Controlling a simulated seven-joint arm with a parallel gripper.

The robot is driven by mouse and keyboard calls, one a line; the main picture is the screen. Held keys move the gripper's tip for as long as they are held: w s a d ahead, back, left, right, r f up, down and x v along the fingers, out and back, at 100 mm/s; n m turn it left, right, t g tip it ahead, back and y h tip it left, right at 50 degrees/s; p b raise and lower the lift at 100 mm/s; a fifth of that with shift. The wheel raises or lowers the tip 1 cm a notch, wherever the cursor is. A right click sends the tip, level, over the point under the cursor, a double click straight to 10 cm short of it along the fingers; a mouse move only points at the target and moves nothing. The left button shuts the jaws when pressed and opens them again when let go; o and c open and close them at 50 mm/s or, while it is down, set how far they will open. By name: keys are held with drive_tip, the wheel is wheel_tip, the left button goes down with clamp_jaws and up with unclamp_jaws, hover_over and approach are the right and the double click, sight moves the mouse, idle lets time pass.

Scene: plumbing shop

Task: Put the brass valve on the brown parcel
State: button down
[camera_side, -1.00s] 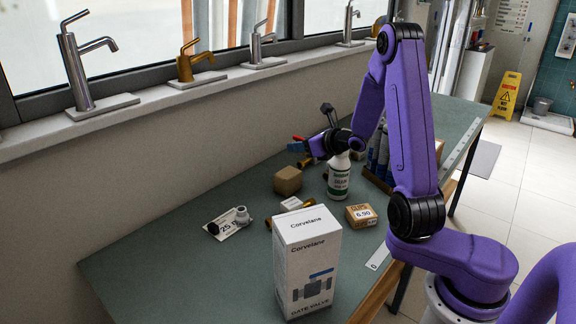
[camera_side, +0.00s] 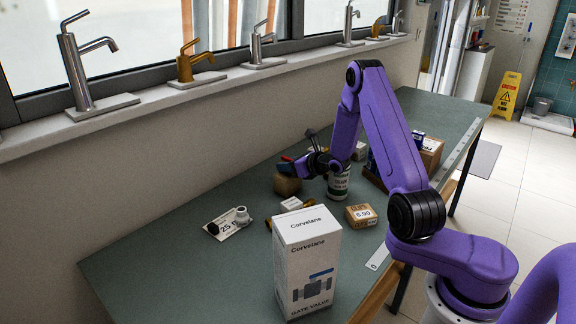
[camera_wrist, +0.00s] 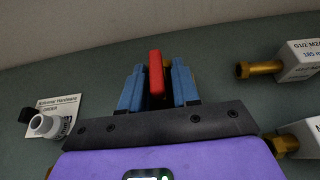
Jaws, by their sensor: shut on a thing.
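The brass valve shows mainly as its red handle (camera_wrist: 156,74), upright between the two blue fingers in the wrist view, with a bit of brass behind it. My gripper (camera_wrist: 157,88) is shut on the valve. In the side view, my gripper (camera_side: 288,164) is over the brown parcel (camera_side: 287,186), a small plain box near the wall side of the bench. The gripper hides the parcel's top, so I cannot tell whether the valve touches it. I cannot make out the parcel in the wrist view.
A card with a grey fitting (camera_side: 241,215) lies left of the parcel. A white-tagged brass fitting (camera_side: 292,204) lies in front of it. A bottle (camera_side: 338,186) stands close to its right. A tall gate valve box (camera_side: 308,262) and a clips box (camera_side: 361,215) stand nearer.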

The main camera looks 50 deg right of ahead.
idle(0.3)
drive_tip(key=c, duration=0.8)
unclamp_jaws()
drive_tip(key=shift+f, duration=0.15)
drive_tip(key=shift+s+r, duration=0.15)
drive_tip(key=shift+r, duration=0.1)
drive_tip(key=v, duration=1.1)
drive_tip(key=shift+s, duration=0.35)
drive_tip(key=shift+r, duration=0.1)
